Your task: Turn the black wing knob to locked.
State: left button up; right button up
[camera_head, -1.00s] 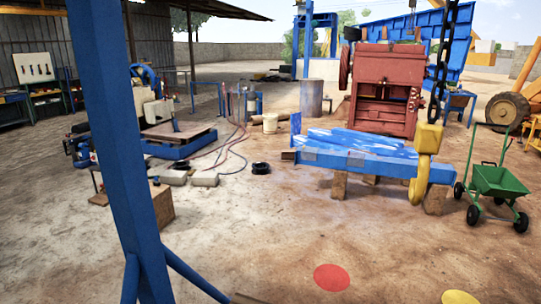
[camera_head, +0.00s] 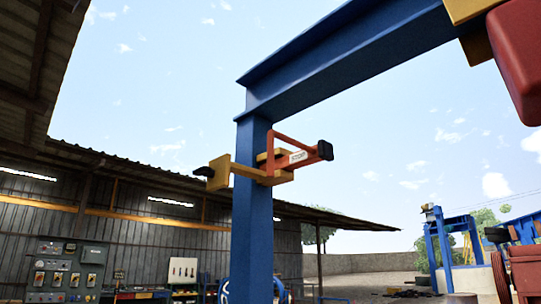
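A blue gantry post (camera_head: 253,215) stands in the middle of the view, with a yellow and orange fitting fixed near its top. A small black piece (camera_head: 202,171) sticks out to the left of the fitting's yellow plate (camera_head: 219,173). It may be the black wing knob, but its shape is too small to be sure. The orange bracket (camera_head: 290,158) on the right ends in another black piece (camera_head: 325,150). I cannot read any locked mark. Neither of my grippers is in view.
A blue beam (camera_head: 350,55) runs from the post top to the upper right, where a red block (camera_head: 518,60) hangs close. A shed with a switch panel (camera_head: 68,270) stands at left. Red machinery (camera_head: 522,265) is at lower right.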

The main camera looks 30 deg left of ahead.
aim_at(205, 171)
jog(key=u, duration=1.35)
